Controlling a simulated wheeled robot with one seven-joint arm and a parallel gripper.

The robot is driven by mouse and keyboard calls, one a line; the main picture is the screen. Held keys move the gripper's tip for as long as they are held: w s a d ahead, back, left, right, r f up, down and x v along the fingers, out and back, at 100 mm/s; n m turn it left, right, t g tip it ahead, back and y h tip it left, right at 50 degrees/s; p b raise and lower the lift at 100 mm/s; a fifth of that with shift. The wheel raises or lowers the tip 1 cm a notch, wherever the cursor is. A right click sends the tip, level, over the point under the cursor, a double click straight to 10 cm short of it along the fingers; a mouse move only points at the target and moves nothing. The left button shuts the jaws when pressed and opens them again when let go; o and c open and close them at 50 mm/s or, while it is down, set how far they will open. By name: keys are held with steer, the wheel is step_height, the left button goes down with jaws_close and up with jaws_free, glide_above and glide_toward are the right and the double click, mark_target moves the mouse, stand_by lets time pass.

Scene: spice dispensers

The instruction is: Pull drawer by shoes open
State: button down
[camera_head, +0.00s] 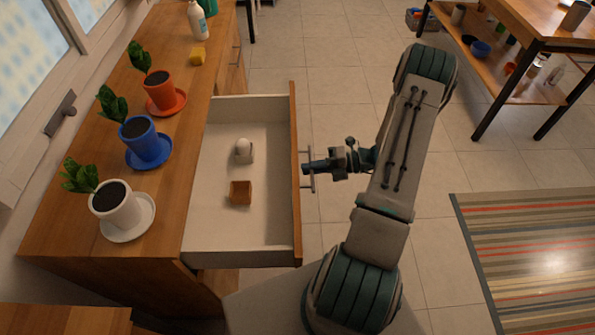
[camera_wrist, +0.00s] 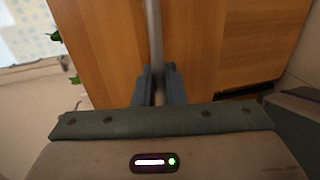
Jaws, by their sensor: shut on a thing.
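The drawer (camera_head: 215,185) stands well out from the wooden cabinet in the head view. Inside it lie a small brown box-like thing (camera_head: 240,192) and a small whitish thing with a round top (camera_head: 243,149). No shoes are plain to me. A metal bar handle (camera_head: 308,183) is on the drawer's wooden front (camera_head: 296,215). My gripper (camera_head: 308,167) reaches in from the right and is shut on the handle. In the wrist view the handle (camera_wrist: 153,30) runs between the two fingers (camera_wrist: 159,82), in front of the wooden panel (camera_wrist: 215,45).
Potted plants in white (camera_head: 117,208), blue (camera_head: 141,139) and orange (camera_head: 161,92) pots stand on the cabinet top. A yellow sponge (camera_head: 197,56) and a white bottle (camera_head: 197,22) are further back. A striped rug (camera_head: 530,260) lies at right.

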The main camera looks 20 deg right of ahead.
steer(key=shift+s+d, duration=0.25)
steer(key=shift+d, duration=0.35)
steer(key=c, duration=1.7)
jaws_free()
steer(key=b+v, duration=0.1)
steer(key=v, duration=1.3)
steer(key=shift+a, duration=0.1)
